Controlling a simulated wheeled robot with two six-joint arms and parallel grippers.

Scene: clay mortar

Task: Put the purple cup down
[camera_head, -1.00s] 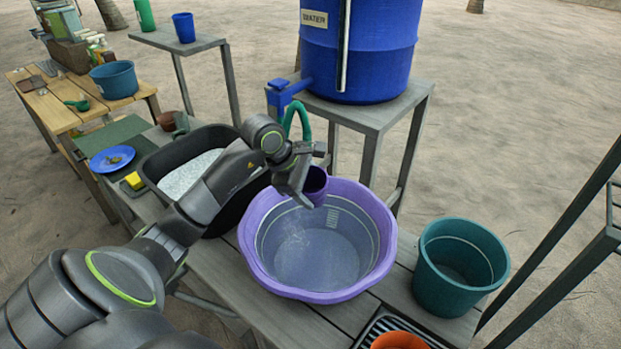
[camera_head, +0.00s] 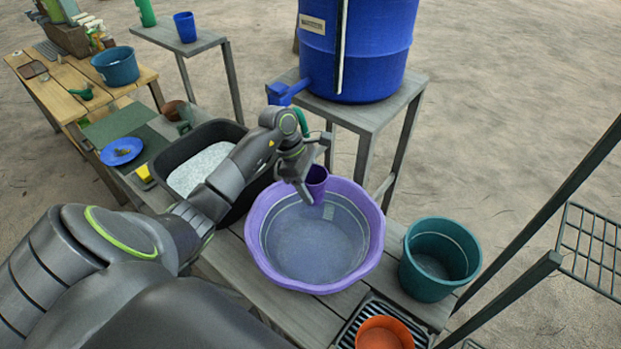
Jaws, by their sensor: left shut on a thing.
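The purple cup (camera_head: 317,181) is above the back rim of the large purple basin (camera_head: 265,262), upright or nearly so. My left gripper (camera_head: 305,188) is shut on the cup, with its fingers at the cup's left side. The gripper hides part of the cup. The basin stands on a grey slatted bench (camera_head: 228,262) and its light inside looks empty or holds clear water; I cannot tell which. My right gripper is not in view.
A teal bucket (camera_head: 437,262) stands right of the basin. An orange cup (camera_head: 384,335) sits on a dark drain rack (camera_head: 352,322). A black tub (camera_head: 150,168) with pale contents is left. A blue barrel (camera_head: 355,50) with a tap stands behind.

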